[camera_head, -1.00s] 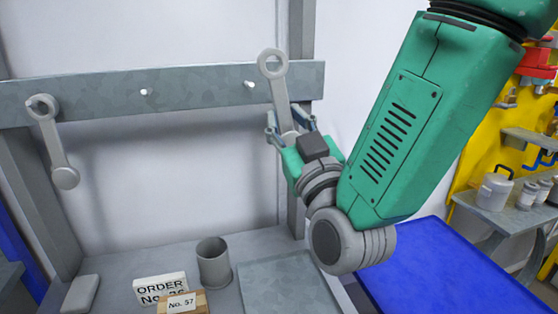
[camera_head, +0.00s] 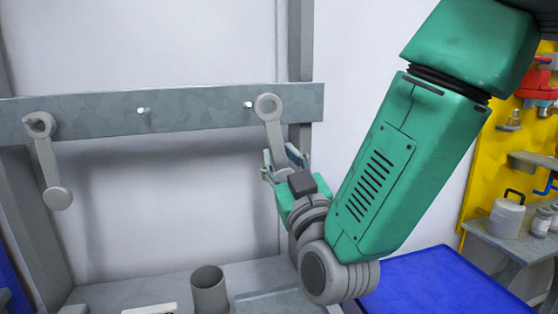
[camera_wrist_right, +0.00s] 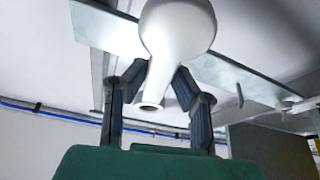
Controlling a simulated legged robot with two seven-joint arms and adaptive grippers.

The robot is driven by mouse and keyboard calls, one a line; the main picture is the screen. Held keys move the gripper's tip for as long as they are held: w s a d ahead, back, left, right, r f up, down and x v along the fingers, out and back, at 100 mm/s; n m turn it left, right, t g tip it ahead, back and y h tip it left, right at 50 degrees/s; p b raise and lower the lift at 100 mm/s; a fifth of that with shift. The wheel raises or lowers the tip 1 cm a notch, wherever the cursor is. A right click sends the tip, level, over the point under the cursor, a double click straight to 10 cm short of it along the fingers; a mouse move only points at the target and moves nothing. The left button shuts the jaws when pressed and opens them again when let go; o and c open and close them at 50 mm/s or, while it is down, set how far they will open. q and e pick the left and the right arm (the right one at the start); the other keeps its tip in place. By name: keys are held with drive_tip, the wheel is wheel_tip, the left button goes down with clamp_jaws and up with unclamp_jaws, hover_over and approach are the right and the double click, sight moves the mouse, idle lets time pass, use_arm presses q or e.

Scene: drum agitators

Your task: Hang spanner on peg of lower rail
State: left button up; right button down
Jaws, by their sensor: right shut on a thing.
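My right gripper (camera_head: 286,160) is shut on a grey spanner (camera_head: 272,130) by its handle. The spanner stands upright, its ring end on top, in front of the rail (camera_head: 195,112). The ring is just right of a bare peg (camera_head: 248,105) and looks apart from it. A second bare peg (camera_head: 142,111) is further left. Another spanner (camera_head: 50,165) hangs on the rail's left end. In the right wrist view the held spanner (camera_wrist_right: 178,30) rises between the fingers (camera_wrist_right: 155,95), with the rail (camera_wrist_right: 110,28) behind. My left gripper is not in view.
A grey cup (camera_head: 209,290) stands on the bench below. A steel upright (camera_head: 299,60) is behind the rail's right end. A blue surface (camera_head: 430,285) lies at lower right, and a yellow tool board (camera_head: 490,165) with shelves is at far right.

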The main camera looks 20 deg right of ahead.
drive_tip(key=shift+w+a, duration=0.2)
drive_tip(key=shift+w, duration=0.1)
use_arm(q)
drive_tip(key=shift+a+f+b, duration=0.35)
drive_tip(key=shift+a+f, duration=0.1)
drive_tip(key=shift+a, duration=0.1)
use_arm(e)
drive_tip(key=w+a+f, duration=0.1)
drive_tip(key=w, duration=0.5)
drive_tip(key=shift+w+a, duration=0.2)
drive_tip(key=shift+w, duration=0.1)
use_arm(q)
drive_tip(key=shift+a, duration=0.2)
use_arm(e)
drive_tip(key=shift+a, duration=0.25)
